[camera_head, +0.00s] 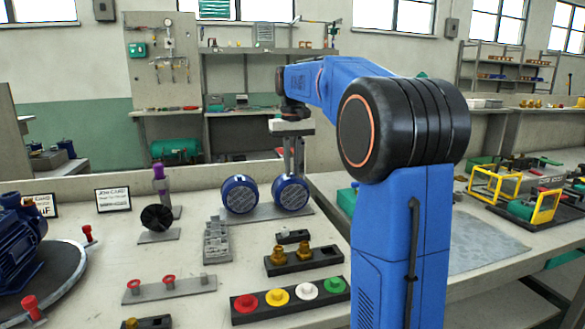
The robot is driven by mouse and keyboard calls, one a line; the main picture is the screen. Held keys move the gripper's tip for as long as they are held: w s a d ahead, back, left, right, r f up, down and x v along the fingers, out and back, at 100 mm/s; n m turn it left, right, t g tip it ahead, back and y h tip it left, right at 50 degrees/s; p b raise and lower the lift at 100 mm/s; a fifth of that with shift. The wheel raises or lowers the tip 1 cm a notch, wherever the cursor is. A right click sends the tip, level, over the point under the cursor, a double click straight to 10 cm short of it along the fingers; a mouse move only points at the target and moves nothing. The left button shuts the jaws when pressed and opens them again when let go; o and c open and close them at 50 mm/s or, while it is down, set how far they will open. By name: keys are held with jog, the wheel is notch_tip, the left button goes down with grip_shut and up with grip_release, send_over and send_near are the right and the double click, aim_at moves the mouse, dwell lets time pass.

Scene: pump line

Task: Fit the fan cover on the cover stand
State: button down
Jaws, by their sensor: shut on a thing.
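A round blue fan cover (290,196) with a pale grey face is upright at the right end of the grey cover stand (264,214). A second, similar blue cover (240,195) stands upright at the left end. My gripper (293,174) points down from above, with its fingers at the top rim of the right cover, shut on it. The lower edge of this cover is at the stand; I cannot tell whether it rests there or hangs just above. The fingertips are partly hidden behind the cover.
Left of the stand are a black fan (157,218) on a plate and a grey stepped block (217,240). In front are brass fittings (303,254) and a rack of coloured caps (290,298). A blue motor (18,245) stands far left. My arm hides the table at right.

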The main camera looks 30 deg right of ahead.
jog(key=shift+w+d, duration=0.15)
jog(key=shift+w, duration=0.35)
jog(key=shift+w+d, duration=0.15)
jog(key=shift+w, duration=0.35)
jog(key=c, duration=1.7)
grip_release()
jog(key=shift+r, duration=0.1)
jog(key=shift+r, duration=2.9)
notch_tip(320, 180, up, 12)
jog(key=shift+s, duration=0.1)
